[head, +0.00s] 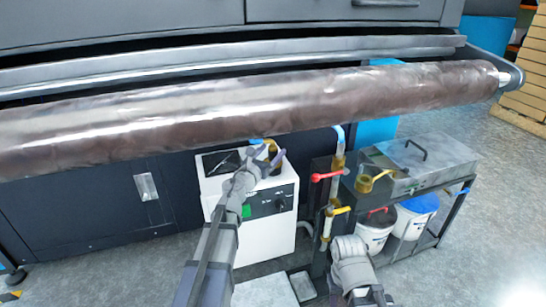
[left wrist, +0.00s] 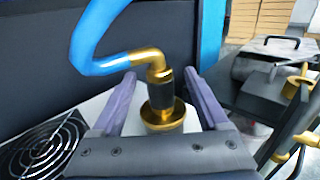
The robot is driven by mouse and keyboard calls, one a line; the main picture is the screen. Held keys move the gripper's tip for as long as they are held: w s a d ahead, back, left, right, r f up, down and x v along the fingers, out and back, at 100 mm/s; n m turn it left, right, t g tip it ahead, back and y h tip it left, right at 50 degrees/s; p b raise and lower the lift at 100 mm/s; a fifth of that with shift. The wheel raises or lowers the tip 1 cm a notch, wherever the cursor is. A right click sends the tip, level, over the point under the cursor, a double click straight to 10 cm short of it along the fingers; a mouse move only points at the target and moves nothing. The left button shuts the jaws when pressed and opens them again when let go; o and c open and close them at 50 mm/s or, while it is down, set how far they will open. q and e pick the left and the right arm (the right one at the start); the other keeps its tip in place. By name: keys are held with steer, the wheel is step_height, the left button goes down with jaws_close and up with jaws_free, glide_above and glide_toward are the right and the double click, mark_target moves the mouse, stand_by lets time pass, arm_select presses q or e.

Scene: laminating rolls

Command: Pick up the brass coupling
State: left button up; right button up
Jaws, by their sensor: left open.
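The brass coupling (left wrist: 163,95) stands upright on top of a white machine (head: 262,220). It has a brass elbow joined to a blue hose (left wrist: 97,40), a dark sleeve and a wide brass collar. In the head view the coupling (head: 270,147) is small and partly hidden by my gripper. My left gripper (head: 267,158) is open, with one finger on each side of the coupling. In the left wrist view the open fingers (left wrist: 160,85) flank it with gaps showing.
A long dark roll (head: 250,110) spans above the white machine. To the right, a pipe with a red-handled valve (head: 327,176) stands beside a cart with a metal box (head: 425,163), another brass fitting (head: 372,181) and white buckets (head: 411,217). Floor is clear at far right.

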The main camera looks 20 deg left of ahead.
arm_select(q)
steer(key=shift+w+d, duration=0.1)
steer(key=shift+w, duration=0.8)
steer(key=shift+s, duration=0.1)
jaws_close()
